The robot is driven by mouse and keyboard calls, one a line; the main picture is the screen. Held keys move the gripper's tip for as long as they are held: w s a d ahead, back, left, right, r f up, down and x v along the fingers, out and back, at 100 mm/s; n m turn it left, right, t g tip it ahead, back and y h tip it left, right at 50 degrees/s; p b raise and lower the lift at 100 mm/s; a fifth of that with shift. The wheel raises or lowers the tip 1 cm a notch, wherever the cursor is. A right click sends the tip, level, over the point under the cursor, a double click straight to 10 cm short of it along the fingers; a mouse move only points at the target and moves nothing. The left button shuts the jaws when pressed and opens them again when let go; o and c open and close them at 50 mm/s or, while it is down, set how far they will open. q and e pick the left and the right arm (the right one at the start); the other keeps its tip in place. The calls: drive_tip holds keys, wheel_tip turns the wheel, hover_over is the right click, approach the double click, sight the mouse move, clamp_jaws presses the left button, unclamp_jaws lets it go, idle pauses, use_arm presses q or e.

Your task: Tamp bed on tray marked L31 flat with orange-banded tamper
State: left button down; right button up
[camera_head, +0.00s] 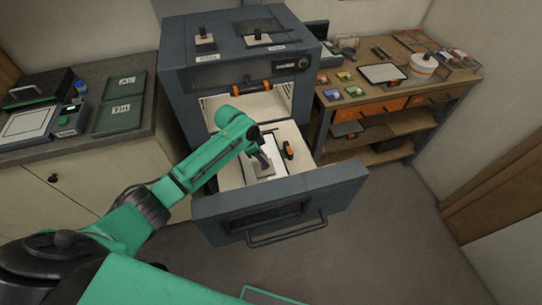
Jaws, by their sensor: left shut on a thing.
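My left gripper (259,155) reaches down into the open drawer of the grey cabinet. It is shut on a tamper-like tool (264,171) with a dark, purplish handle and a flat, pale square foot. The foot is at or just above a pale bed (254,144) in the drawer; I cannot tell whether it touches. A black piece with an orange band (288,150) stands in the drawer to the right of my gripper. No L31 mark is readable. My right gripper is not in view.
The drawer front (285,200) with its handle juts toward me. Two small handled tools stand on the cabinet top (232,38). Green marked boards (120,117) lie on the left counter. The right bench (440,78) holds colour pots and a white canister (423,65).

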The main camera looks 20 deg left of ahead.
sight(261, 167)
use_arm(q)
drive_tip(key=shift+s+a, duration=0.7)
drive_tip(key=shift+a, duration=0.35)
drive_tip(key=shift+d, duration=0.1)
drive_tip(key=shift+f, duration=0.25)
drive_tip(key=shift+f+b, duration=0.35)
drive_tip(key=shift+f, duration=0.15)
drive_tip(key=shift+f, duration=0.25)
drive_tip(key=shift+s+f, duration=0.1)
drive_tip(key=shift+r+p, duration=0.35)
drive_tip(key=shift+r, duration=0.8)
